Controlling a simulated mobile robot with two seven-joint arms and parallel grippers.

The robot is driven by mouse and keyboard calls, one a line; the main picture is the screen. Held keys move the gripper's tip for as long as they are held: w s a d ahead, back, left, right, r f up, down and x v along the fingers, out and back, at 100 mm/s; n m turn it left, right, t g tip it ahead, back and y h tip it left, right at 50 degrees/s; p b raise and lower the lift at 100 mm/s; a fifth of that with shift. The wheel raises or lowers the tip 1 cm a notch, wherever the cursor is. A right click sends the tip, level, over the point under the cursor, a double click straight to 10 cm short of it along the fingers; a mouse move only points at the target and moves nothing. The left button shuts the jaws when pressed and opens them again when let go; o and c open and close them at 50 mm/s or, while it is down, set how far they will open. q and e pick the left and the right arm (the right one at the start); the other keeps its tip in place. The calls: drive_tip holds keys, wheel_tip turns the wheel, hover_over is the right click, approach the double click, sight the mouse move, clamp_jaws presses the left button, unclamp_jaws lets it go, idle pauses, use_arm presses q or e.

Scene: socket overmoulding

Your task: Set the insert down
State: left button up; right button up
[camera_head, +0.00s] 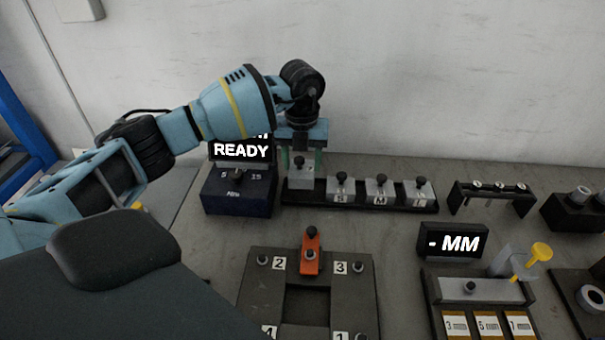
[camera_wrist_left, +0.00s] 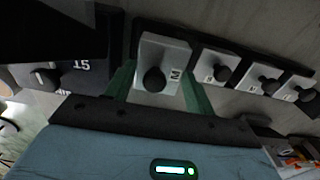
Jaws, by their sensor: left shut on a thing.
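My left gripper (camera_head: 302,164) points down at the left end of a black rack (camera_head: 360,203). Its two green fingers stand on either side of a grey metal insert with a black knob (camera_head: 300,182) and are shut on it. In the left wrist view the insert (camera_wrist_left: 163,52) sits upright between the fingers, with a letter label beside its knob. It is at the rack's leftmost place; I cannot tell whether it fully rests there. Similar inserts (camera_head: 381,192) stand in a row to its right. My right gripper is not in view.
A dark box with a READY display (camera_head: 238,195) stands close left of the rack. In front lies a dark numbered plate (camera_head: 262,290) with an orange clamp (camera_head: 311,255). To the right are an MM display (camera_head: 452,242), a small stand (camera_head: 493,197) and a fixture with a yellow knob (camera_head: 541,251).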

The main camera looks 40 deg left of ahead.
sight(302, 166)
use_arm(q)
drive_tip(key=shift+f, duration=2.1)
drive_tip(key=shift+f, duration=0.1)
drive_tip(key=o, duration=1.4)
drive_tip(key=shift+f, duration=0.1)
drive_tip(key=shift+o, duration=0.2)
wheel_tip(302, 166, up, 12)
drive_tip(key=shift+r, duration=0.15)
